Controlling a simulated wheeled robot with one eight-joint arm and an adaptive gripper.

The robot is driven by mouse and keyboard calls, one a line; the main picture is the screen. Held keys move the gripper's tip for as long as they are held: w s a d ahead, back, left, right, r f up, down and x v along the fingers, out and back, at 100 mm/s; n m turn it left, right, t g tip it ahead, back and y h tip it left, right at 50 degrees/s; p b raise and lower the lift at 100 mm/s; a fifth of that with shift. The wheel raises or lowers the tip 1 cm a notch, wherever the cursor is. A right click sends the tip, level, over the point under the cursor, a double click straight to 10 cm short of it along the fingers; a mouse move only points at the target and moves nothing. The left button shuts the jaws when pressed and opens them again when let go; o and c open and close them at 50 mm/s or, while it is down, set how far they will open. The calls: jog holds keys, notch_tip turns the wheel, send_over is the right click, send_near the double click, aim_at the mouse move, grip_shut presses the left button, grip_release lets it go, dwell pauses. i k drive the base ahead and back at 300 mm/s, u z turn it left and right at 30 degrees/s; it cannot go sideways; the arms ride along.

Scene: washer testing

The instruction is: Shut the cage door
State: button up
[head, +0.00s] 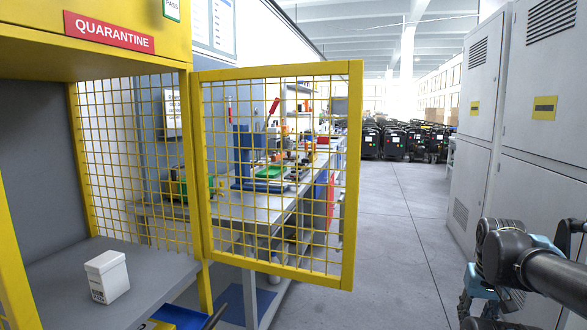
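The cage door (352,178) is a yellow frame with yellow wire mesh. It stands open, swung out to the right from the yellow post of the quarantine cage (200,180). The cage has a red "QUARANTINE" sign (108,31) on its top panel, and its front opening at the left is uncovered. My gripper (490,300) is at the lower right, partly hidden by my dark arm and cut by the frame's edge. It is well to the right of the door and apart from it. Its fingers do not show clearly.
A small white box (107,277) stands on the grey cage shelf (150,275). Behind the door mesh is a workbench (225,208) with tools and a blue press. Tall grey cabinets (480,110) line the right. The floor (395,240) between door and cabinets is clear.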

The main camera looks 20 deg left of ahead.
aim_at(350, 105)
jog(key=u, duration=0.05)
jog(key=i, duration=2.6)
jog(key=u, duration=3.6)
jog(key=k, duration=0.15)
jog(key=u, duration=0.5)
